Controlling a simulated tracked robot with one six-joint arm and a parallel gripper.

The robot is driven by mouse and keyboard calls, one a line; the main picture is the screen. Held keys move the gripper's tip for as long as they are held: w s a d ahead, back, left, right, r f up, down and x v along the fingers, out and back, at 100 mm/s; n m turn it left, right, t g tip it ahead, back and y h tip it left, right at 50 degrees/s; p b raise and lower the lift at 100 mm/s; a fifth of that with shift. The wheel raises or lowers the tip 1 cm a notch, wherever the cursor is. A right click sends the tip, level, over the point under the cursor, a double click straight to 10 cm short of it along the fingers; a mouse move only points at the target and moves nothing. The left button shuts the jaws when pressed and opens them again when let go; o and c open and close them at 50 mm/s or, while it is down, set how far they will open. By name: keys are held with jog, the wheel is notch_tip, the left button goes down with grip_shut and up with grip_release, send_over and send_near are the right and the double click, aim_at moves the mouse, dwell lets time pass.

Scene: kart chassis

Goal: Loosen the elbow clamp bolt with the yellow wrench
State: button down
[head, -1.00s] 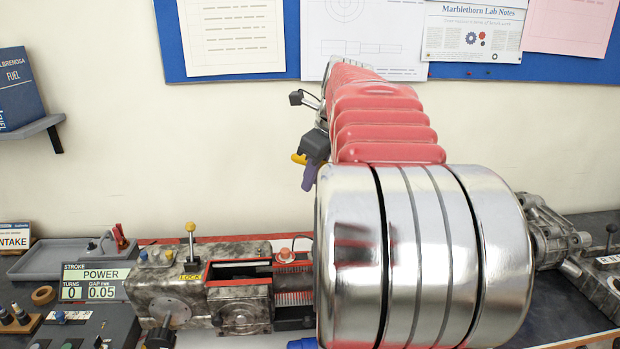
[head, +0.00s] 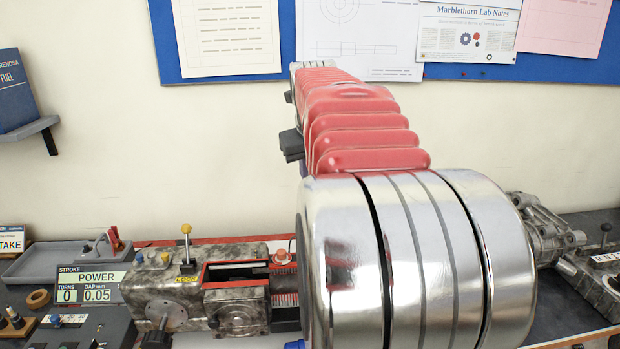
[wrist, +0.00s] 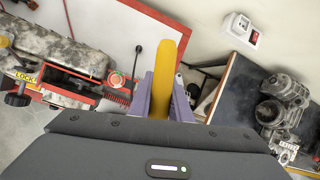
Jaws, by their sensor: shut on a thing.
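My gripper (wrist: 166,98) has purple fingers, and they are shut on the yellow wrench (wrist: 170,62) in the wrist view. The wrench points up and away from the jaws. The space between the wrench tip and the things behind it is hard to judge. In the head view my arm hides the wrench and nearly all of the gripper. I cannot make out the elbow clamp bolt in either view.
The worn metal engine block (head: 200,300) has a red-edged opening, a yellow-knobbed lever (head: 187,240) and an orange button (head: 281,255). A display (head: 85,287) reads 0 turns and gap 0.05. A metal casting (head: 545,232) stands at right. A wall switch (wrist: 243,31) shows in the wrist view.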

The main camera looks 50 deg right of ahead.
jog(key=shift+d+m, duration=0.1)
jog(key=shift+m, duration=0.4)
jog(key=shift+f, duration=1)
dwell(1.0)
